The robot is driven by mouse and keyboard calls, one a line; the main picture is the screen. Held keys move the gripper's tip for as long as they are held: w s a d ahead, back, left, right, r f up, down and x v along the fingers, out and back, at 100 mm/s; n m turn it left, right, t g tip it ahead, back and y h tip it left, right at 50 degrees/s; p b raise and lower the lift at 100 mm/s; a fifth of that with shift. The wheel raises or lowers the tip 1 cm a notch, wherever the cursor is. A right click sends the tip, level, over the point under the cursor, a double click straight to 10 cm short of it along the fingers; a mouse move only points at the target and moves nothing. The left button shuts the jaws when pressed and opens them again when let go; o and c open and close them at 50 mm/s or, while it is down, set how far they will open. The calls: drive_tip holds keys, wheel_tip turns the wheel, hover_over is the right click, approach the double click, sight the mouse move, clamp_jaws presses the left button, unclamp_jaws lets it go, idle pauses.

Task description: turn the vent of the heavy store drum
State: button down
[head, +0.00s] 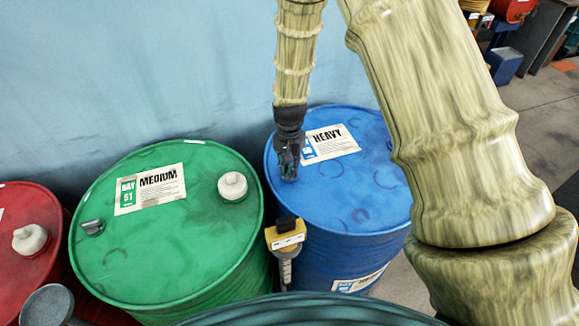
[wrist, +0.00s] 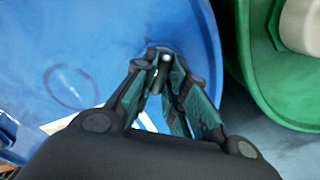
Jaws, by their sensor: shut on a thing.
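The heavy store drum (head: 345,205) is blue, with a white label reading HEAVY (head: 332,142) on its lid. My gripper (head: 288,174) points down at the left part of this lid. In the wrist view its fingers (wrist: 161,72) are drawn together at the lid, near the drum's rim. They are shut on a small grey piece (wrist: 164,62), which looks like the vent. Most of the vent is hidden by the fingers, so its angle cannot be told. The blue lid (wrist: 80,50) fills much of the wrist view.
A green MEDIUM drum (head: 165,255) with a white cap (head: 232,187) and grey vent (head: 92,227) stands close on the left. A red drum (head: 25,260) is further left. A yellow and black device (head: 285,236) stands between the green and blue drums. A blue wall is behind.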

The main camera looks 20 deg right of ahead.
drive_tip(key=n, duration=0.3)
drive_tip(key=shift+n, duration=2.3)
drive_tip(key=c, duration=1.4)
unclamp_jaws()
drive_tip(key=shift+c, duration=0.2)
drive_tip(key=shift+r, duration=0.1)
wheel_tip(320, 180, up, 12)
drive_tip(key=shift+d, duration=0.1)
